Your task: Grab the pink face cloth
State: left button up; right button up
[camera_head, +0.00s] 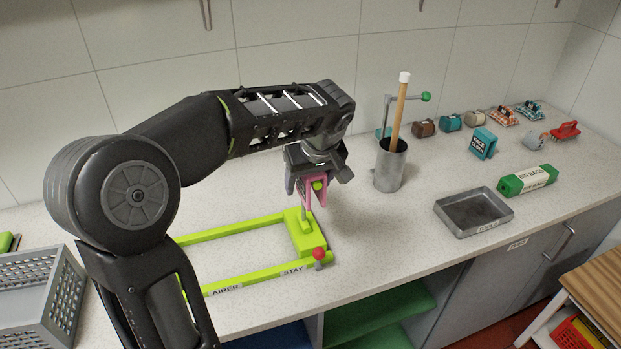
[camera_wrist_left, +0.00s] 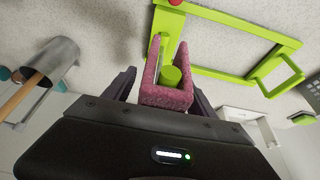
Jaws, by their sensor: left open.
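The pink face cloth (camera_head: 305,192) hangs folded in a U shape over a short green peg at the right end of the lime-green airer frame (camera_head: 231,231). In the left wrist view the cloth (camera_wrist_left: 166,98) sits between the two dark fingers, with the round green peg end (camera_wrist_left: 171,76) inside its fold. My left gripper (camera_head: 317,186) points down over the cloth. It is open, with a visible gap between the cloth and each finger. My right gripper is not in view.
A red knob (camera_head: 319,254) stands on the airer's front right corner. A metal pot (camera_head: 391,166) with a wooden stick stands right of the gripper. A grey tray (camera_head: 473,211) and a green bin-bag roll (camera_head: 527,181) lie farther right. A grey crate (camera_head: 36,298) is at left.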

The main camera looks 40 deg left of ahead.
pick_arm(q)
jog(key=shift+c, duration=0.3)
grip_shut()
dwell(0.5)
